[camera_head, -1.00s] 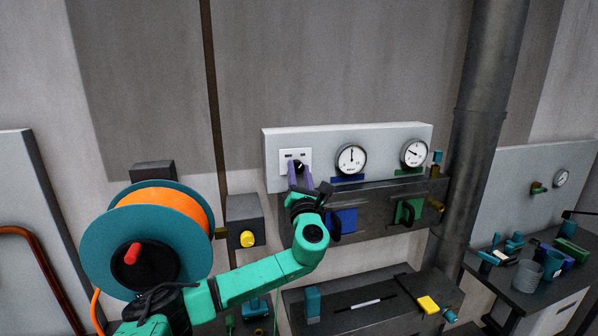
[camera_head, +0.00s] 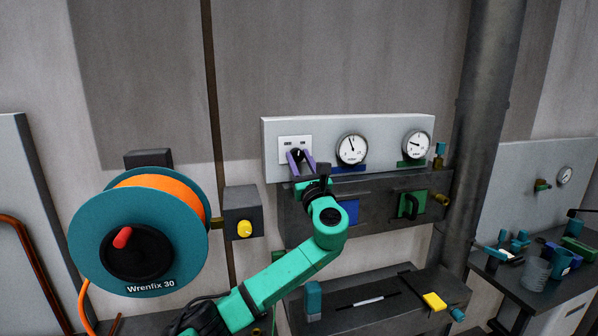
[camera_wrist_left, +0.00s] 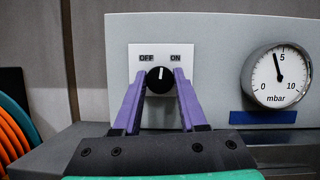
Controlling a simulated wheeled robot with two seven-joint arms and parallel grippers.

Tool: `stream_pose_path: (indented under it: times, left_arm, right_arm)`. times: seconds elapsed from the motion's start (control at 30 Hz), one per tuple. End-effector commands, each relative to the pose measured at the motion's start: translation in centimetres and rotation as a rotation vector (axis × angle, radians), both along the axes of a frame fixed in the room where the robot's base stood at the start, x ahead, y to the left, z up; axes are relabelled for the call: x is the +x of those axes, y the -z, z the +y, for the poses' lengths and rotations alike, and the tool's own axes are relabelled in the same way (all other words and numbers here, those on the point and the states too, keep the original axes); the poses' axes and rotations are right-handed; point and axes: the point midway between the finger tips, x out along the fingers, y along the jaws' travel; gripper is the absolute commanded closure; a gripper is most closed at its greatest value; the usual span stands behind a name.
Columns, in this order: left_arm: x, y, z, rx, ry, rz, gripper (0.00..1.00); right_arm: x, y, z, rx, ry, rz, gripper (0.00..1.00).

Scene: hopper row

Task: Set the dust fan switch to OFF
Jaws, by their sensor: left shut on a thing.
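The dust fan switch is a round black knob (camera_wrist_left: 160,80) with a white pointer line, on a white plate (camera_wrist_left: 136,52) marked OFF at left and ON at right. Its pointer stands nearly upright, between the two labels. In the head view the knob (camera_head: 298,154) shows small at the left end of the grey panel (camera_head: 385,132). My left gripper (camera_wrist_left: 159,84) has its two purple fingers on either side of the knob, shut on it; in the head view the gripper (camera_head: 300,163) reaches up from below. My right gripper is not in view.
Two round gauges, the left one (camera_head: 352,149) and the right one (camera_head: 416,145), sit right of the switch. A dark ledge box (camera_head: 380,184) juts out under the panel. A hose reel (camera_head: 90,235) and a box with a yellow button (camera_head: 245,229) stand left of my arm.

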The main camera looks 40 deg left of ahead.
Motion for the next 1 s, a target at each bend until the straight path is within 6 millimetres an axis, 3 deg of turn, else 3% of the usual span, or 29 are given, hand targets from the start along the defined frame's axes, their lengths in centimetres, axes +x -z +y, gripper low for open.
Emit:
stream_pose_path:
  times: [0.03,0.4,1.0]
  left_arm:
    - [0.1,0.6,-0.1,-0.029,0.0,-0.038,1.0]
    - [0.1,0.3,-0.1,-0.226,-0.001,-0.324,1.0]
    - [0.2,-0.1,-0.2,-0.422,0.0,-0.607,1.0]
  right_arm:
    - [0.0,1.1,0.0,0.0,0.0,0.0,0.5]
    - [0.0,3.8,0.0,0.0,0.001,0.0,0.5]
    - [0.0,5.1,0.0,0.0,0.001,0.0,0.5]
